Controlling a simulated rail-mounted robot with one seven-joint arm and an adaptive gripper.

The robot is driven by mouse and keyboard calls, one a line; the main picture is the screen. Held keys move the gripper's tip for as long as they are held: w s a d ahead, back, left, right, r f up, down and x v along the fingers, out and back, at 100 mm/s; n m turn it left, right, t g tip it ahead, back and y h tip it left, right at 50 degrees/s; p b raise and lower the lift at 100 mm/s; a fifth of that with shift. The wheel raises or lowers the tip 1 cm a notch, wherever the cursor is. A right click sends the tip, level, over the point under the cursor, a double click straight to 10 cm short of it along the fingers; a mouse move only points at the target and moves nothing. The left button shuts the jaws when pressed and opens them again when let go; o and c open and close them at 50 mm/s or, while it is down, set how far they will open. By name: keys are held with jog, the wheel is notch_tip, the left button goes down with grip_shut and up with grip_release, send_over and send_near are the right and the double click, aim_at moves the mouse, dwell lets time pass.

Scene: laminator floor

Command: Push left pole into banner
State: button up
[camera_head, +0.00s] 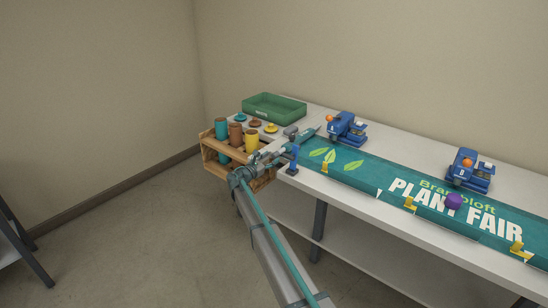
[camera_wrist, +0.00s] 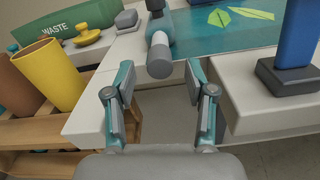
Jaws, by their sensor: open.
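The teal banner (camera_head: 345,165) lies along the long white table, with leaves at its left end and "Brambloft PLANT FAIR" further right. In the wrist view, the left end of the banner (camera_wrist: 228,30) is at the top. A grey rod, seemingly the left pole (camera_wrist: 159,58), sticks out from the banner's left end toward my gripper (camera_wrist: 160,78). My gripper is open, with a finger to each side of the rod's near end and a visible gap. In the head view, my gripper (camera_head: 265,157) is at the table's left end. How deep the pole sits in the banner is hidden.
A blue post (camera_wrist: 298,35) on a grey base stands close right of my gripper. A wooden rack (camera_head: 212,147) with coloured cups is at the left. A green WASTE tray (camera_head: 274,108), blue machines (camera_head: 346,128) and yellow clips (camera_head: 409,204) are on the table.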

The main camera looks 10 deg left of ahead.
jog(key=v, duration=0.8)
jog(key=shift+s, duration=0.1)
jog(key=shift+s+f, duration=0.1)
jog(key=shift+f, duration=0.05)
jog(key=shift+c, duration=1)
jog(key=s, duration=0.1)
jog(key=s+a+f+n+t+b, duration=0.1)
jog(key=s, duration=0.1)
jog(key=s+a+n+b, duration=0.1)
jog(key=s, duration=0.1)
jog(key=shift+s+f+y, duration=0.25)
jog(key=shift+f+y, duration=0.05)
jog(key=c, duration=0.8)
jog(key=shift+r+n, duration=0.1)
jog(key=shift+n, duration=0.2)
grip_shut()
jog(key=p+x, duration=0.2)
jog(key=x, duration=0.5)
jog(key=p+x, duration=0.1)
jog(key=x, duration=0.5)
jog(key=shift+w+r+p, duration=0.25)
jog(key=shift+w+p, duration=0.1)
jog(key=shift+w, duration=0.05)
